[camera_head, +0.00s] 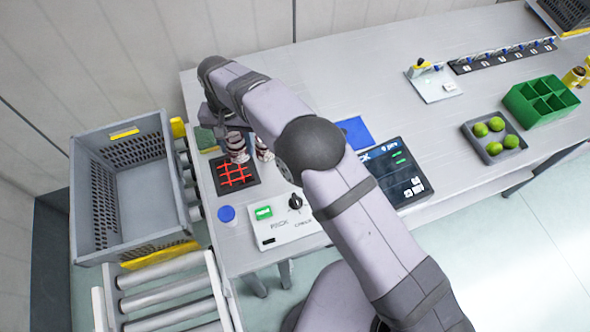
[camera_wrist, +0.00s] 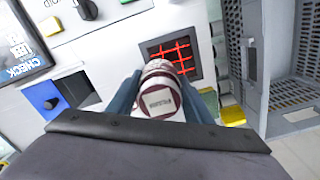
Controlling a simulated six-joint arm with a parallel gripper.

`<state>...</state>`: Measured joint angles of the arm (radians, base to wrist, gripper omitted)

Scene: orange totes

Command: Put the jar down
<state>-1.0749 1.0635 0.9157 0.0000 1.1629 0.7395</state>
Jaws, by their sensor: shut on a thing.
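A jar with a white-and-maroon label (camera_wrist: 160,100) is between the two blue-grey fingers of my gripper (camera_wrist: 165,98) in the wrist view. The gripper is shut on it. A black pad with a red grid (camera_wrist: 171,52) lies just beyond the jar. In the head view a jar-like white and dark-red thing (camera_head: 237,148) stands or hangs at the back edge of the pad (camera_head: 234,178). A similar thing (camera_head: 263,149) is beside it, partly hidden by my arm. I cannot tell whether the held jar touches the surface.
A grey tote (camera_head: 115,190) stands left of the table over rollers (camera_head: 165,300). A green divided box (camera_head: 540,100) is far right.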

